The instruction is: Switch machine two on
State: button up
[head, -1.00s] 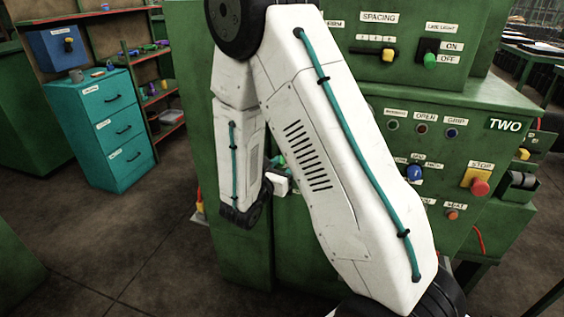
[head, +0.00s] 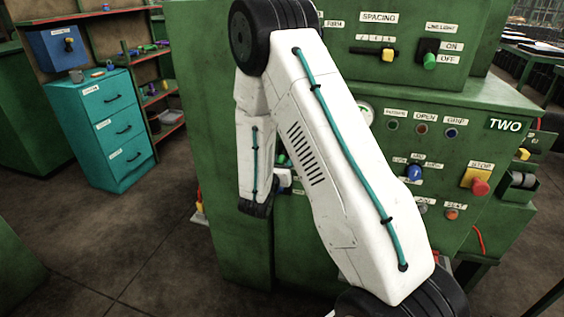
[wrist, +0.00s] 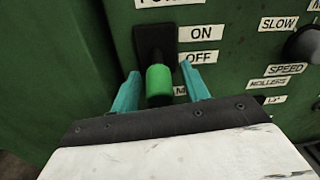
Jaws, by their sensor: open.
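Machine two (head: 507,124) is a green cabinet filling the middle and right of the head view. In the wrist view a lever with a green tip (wrist: 158,82) stands out from a black plate (wrist: 156,40), beside ON and OFF labels. The cut-off label above seems to read POWER. The lever slants down, its tip below the OFF label level. My gripper (wrist: 160,72) is open, with one teal finger on each side of the green tip and a gap on both sides. In the head view my arm largely hides the gripper and this lever.
A similar green-tipped light switch (head: 429,60) sits on the upper panel. A red stop button (head: 480,187), a blue knob (head: 414,173) and a yellow spacing slider (head: 387,55) are nearby. In the wrist view a dark SPEED knob (wrist: 302,45) lies to the right.

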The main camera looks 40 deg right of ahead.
aim_at(283, 155)
jog(key=c, duration=1)
jog(key=shift+r+y, duration=0.15)
jog(key=shift+y, duration=0.15)
jog(key=g+y, duration=0.1)
jog(key=r+g+y, duration=0.1)
jog(key=shift+s+a+r+y, duration=0.15)
jog(key=shift+r+y, duration=0.05)
jog(key=shift+y, duration=0.2)
jog(key=shift+r+g+y, duration=0.3)
jog(key=shift+g+y, duration=0.35)
jog(key=shift+y, duration=0.1)
jog(key=shift+r+g+y, duration=0.3)
jog(key=shift+g+y, duration=0.35)
jog(key=shift+y, duration=0.1)
jog(key=o, duration=1)
